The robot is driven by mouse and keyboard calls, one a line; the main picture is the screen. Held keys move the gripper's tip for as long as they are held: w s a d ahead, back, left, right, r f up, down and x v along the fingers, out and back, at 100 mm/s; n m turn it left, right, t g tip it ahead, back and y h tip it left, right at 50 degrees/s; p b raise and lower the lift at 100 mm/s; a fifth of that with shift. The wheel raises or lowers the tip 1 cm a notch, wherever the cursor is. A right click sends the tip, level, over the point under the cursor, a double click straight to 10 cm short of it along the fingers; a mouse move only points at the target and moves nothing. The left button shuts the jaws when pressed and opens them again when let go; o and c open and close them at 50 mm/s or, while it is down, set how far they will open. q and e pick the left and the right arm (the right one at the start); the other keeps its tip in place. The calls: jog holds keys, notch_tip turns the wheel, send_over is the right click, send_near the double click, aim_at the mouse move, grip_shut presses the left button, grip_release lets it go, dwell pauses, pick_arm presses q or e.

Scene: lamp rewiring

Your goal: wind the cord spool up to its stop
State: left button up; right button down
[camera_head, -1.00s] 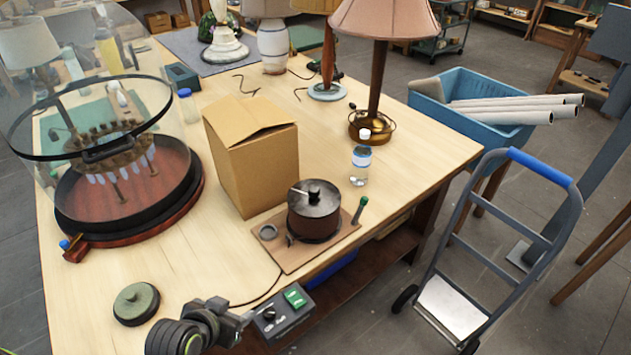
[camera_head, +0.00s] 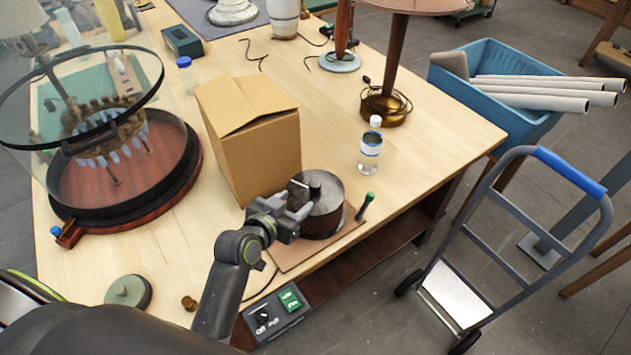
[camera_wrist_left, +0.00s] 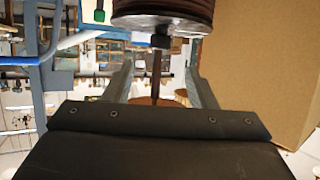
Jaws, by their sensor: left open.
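The cord spool (camera_head: 324,220) is a dark drum with a grey metal top. It stands on a thin board at the table's front edge, with a knob in the middle of its top. My left gripper (camera_head: 299,202) is at the spool's left side and is open. In the left wrist view, the spool (camera_wrist_left: 165,18) shows at the top, and a thin dark rod (camera_wrist_left: 156,75) runs from it between my open fingers (camera_wrist_left: 160,88). I cannot tell whether a finger touches the rod. My right gripper is not in view.
A cardboard box (camera_head: 250,150) stands close behind the spool. A bottle (camera_head: 370,150) and a green-handled tool (camera_head: 365,206) are to its right. A control box (camera_head: 277,314) hangs at the front edge. A glass-domed stand (camera_head: 120,195) is at the left.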

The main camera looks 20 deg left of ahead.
aim_at(312, 188)
pick_arm(q)
jog(key=x, duration=0.4)
jog(key=shift+w+p, duration=0.2)
jog(key=shift+p, duration=0.2)
jog(key=p+x, duration=0.1)
jog(key=x, duration=0.4)
jog(key=shift+w+f, duration=0.1)
jog(key=shift+w, duration=0.05)
jog(key=shift+w+d+f, duration=0.15)
jog(key=shift+w+f, duration=0.1)
jog(key=shift+w, duration=0.25)
jog(key=shift+w+f, duration=0.15)
jog(key=shift+w, duration=0.1)
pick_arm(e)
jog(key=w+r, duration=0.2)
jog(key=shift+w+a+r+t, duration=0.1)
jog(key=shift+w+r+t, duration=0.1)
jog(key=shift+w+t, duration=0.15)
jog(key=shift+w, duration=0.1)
pick_arm(q)
grip_shut()
